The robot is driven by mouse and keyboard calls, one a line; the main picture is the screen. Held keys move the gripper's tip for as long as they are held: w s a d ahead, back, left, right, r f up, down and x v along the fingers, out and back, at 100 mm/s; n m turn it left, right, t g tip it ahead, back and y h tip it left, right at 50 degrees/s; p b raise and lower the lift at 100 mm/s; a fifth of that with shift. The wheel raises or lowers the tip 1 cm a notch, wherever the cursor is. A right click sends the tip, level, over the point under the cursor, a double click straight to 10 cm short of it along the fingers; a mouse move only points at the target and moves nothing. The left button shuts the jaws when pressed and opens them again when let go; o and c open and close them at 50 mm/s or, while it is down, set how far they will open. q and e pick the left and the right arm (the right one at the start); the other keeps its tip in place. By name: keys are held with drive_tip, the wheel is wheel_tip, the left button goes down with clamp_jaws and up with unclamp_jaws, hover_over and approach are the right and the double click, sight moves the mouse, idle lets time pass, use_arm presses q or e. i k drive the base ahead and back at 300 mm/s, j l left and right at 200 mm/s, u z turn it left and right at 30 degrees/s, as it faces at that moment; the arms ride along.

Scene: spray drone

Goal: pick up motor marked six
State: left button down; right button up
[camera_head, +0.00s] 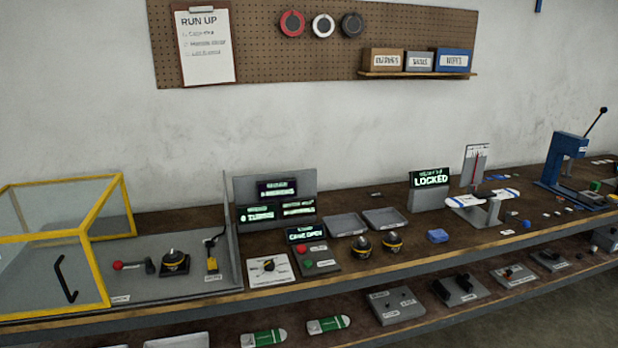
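Two small black motors with yellow bands stand side by side near the bench's front edge, in front of the grey trays. One is the left motor (362,246); the other is the right motor (392,242). A third similar dark motor (174,262) sits on the grey plate beside the yellow-framed cage. No number is readable on any of them, so I cannot tell which is marked six. Neither of my grippers shows in the head view.
A yellow-framed clear cage (106,264) stands at the left, with a red-knobbed lever (118,266) nearby. A button box (316,258) stands left of the two motors, and two empty grey trays (346,226) lie behind them. A blue block (438,236) lies to their right. A lower shelf holds several parts.

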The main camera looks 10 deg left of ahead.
sight(179, 264)
drive_tip(key=l+u, duration=0.1)
drive_tip(key=u, duration=0.4)
drive_tip(key=i+l+u, duration=0.15)
drive_tip(key=l+u, duration=0.6)
drive_tip(key=l, duration=0.2)
drive_tip(key=l+u, duration=0.2)
drive_tip(key=l, duration=1.75)
drive_tip(key=i, duration=0.05)
